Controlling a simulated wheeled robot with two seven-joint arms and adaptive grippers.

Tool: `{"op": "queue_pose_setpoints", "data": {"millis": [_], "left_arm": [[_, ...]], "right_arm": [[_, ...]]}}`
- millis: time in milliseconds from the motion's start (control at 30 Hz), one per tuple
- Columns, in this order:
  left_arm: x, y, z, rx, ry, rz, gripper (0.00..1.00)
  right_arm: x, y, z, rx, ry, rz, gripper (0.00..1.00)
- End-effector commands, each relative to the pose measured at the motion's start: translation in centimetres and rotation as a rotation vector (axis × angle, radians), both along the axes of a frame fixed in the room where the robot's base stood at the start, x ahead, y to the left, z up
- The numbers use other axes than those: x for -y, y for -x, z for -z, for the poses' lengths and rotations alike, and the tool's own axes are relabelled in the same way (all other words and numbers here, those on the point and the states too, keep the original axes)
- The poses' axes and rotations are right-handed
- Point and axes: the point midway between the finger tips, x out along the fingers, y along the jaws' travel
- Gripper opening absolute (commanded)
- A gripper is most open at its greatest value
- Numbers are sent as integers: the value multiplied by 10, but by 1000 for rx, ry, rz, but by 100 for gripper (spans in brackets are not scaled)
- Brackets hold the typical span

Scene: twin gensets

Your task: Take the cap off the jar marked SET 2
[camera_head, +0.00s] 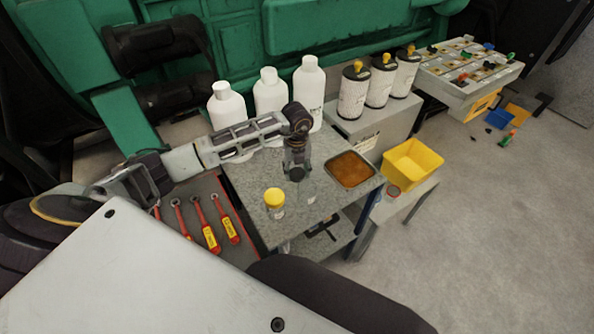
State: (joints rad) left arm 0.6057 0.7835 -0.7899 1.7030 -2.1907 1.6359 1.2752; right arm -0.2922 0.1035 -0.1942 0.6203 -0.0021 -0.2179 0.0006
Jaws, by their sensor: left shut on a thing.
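A jar with a yellow cap (275,198) stands upright on the grey speckled table (245,182). A second small, pale, clear jar (309,192) stands to its right, just below my left gripper. I cannot read the marking on either jar, so I cannot tell which is SET 2. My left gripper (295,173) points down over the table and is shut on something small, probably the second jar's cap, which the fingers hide. I cannot tell whether it touches that jar. My right gripper is not in view.
Three white bottles (228,108) stand behind the arm. A tray of orange-brown contents (350,169) lies right of the jars. A yellow bin (411,166) stands farther right. Red-handled wrenches (205,232) lie at left. Dark-capped canisters (353,92) stand at the back. Open floor lies at right.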

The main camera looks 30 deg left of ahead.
Motion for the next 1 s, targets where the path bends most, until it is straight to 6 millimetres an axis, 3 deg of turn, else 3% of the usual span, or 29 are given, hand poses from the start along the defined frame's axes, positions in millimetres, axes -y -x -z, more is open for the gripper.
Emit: {"op": "queue_pose_setpoints", "data": {"millis": [500,533,667,1000], "left_arm": [[0,0,7,0,0,1,20],[0,0,6,0,0,1,53],[0,0,6,0,0,1,70],[0,0,5,0,0,1,71]], "right_arm": [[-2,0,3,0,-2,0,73],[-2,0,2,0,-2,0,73],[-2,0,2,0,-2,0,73],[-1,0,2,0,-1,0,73]]}}
